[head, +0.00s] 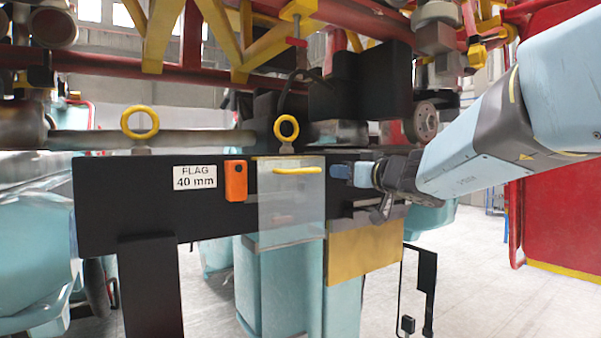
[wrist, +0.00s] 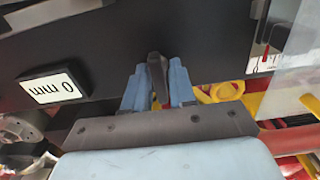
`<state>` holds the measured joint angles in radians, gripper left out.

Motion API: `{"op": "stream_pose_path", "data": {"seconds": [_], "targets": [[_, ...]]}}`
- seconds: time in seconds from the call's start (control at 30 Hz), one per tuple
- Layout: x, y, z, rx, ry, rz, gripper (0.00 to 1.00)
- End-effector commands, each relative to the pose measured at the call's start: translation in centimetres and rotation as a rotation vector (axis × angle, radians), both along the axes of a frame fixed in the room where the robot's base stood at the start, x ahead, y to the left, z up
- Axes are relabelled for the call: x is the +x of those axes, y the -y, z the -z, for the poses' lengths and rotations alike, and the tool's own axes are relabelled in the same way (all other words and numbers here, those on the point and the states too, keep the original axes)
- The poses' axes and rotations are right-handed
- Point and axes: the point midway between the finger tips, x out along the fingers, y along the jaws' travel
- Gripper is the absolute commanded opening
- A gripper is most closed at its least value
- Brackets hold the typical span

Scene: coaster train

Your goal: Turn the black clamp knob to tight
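My gripper (head: 345,172) reaches in from the right in the head view, its blue fingertips at the front of the black beam (head: 100,195). In the wrist view, the black clamp knob (wrist: 156,70) is a narrow dark upright piece between the two fingers of my gripper (wrist: 158,85). The fingers lie close on both sides of it and appear shut on it. The knob is hidden behind my gripper in the head view. I cannot tell its turn angle against any mark.
A clear panel (head: 290,215) with a yellow handle (head: 297,170) hangs left of my gripper. An orange block (head: 236,181) and a "FLAG 40 mm" label (head: 195,177) are on the beam. A "0 mm" plate (wrist: 52,88) shows in the wrist view. Yellow rings (head: 286,128) stand above.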

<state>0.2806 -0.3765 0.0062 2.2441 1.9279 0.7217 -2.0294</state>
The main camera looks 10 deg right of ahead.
Motion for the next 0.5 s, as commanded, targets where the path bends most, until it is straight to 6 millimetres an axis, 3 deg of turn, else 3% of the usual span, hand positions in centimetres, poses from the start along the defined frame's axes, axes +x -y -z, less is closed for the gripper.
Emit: {"op": "stream_pose_path", "data": {"seconds": [0.23, 0.5], "targets": [[-0.01, -0.01, 0.00, 0.000, 0.000, 0.000, 0.01], [-0.02, -0.02, 0.00, 0.005, -0.002, -0.001, 0.00]]}}
